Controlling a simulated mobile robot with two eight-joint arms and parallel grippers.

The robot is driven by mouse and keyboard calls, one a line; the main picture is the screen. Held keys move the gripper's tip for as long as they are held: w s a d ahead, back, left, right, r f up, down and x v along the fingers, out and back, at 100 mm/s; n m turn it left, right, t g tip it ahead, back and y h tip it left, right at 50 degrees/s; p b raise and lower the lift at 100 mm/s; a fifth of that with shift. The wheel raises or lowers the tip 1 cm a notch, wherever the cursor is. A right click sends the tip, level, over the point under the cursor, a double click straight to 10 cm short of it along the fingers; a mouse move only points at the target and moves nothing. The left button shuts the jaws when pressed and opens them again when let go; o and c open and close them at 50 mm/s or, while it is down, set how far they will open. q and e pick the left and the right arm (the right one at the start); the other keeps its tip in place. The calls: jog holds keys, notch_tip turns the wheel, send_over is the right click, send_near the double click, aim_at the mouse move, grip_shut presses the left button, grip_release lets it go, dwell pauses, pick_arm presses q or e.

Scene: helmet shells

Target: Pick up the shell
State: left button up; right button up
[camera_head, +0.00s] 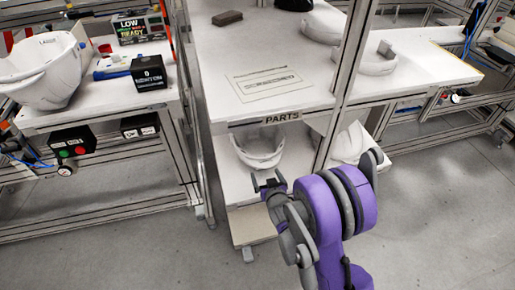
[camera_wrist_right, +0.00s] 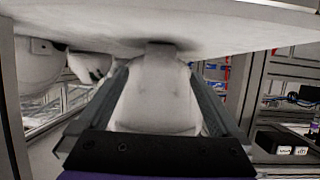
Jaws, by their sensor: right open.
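A white shell (camera_head: 258,150) sits on the lower shelf under the PARTS label in the head view. My right gripper (camera_head: 268,182) is open just in front of this shell, at the shelf's front. In the right wrist view, a white shell (camera_wrist_right: 158,95) fills the space between the two open fingers of the gripper (camera_wrist_right: 158,74). I cannot tell whether the fingers are beside it or still short of it; no contact shows. My left gripper is not in view.
The upper shelf board (camera_head: 225,75) overhangs the shell, and posts (camera_head: 340,85) stand to its right. Another white shell (camera_head: 352,145) lies right of the post. More shells (camera_head: 378,62) are above. A bench with a large shell (camera_head: 40,72) is at left. Floor at right is clear.

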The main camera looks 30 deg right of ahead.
jog(key=x, duration=0.5)
jog(key=shift+s, duration=0.1)
grip_shut()
dwell(0.3)
